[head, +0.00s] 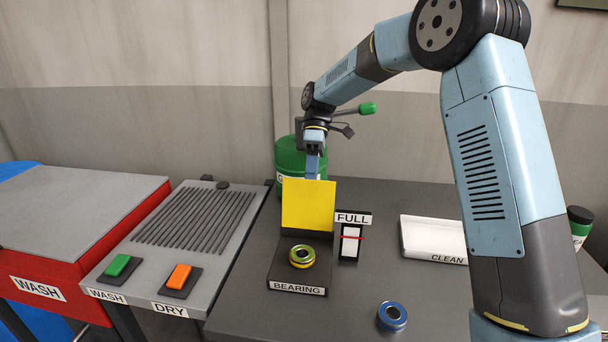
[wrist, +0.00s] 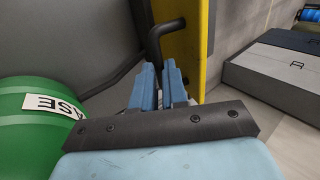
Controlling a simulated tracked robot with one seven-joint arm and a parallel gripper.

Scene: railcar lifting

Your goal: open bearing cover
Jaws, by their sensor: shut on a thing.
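The yellow bearing cover (head: 308,208) stands upright at the back of the dark base labelled BEARING (head: 297,289). A green-gold bearing ring (head: 302,256) sits exposed on that base in front of the cover. My gripper (head: 314,168) is at the cover's upper edge, pointing down, partly behind it. In the wrist view the blue fingers (wrist: 161,72) are shut beside the cover's yellow plate (wrist: 186,45), on the black handle (wrist: 155,38). The exact contact is partly hidden by the fingers.
A green grease drum (head: 289,158) stands close behind and left of the gripper. A gauge labelled FULL (head: 350,242) is right of the base. A blue ring (head: 391,316) lies at the front, and a white CLEAN tray (head: 430,238) is to the right. WASH and DRY buttons are left.

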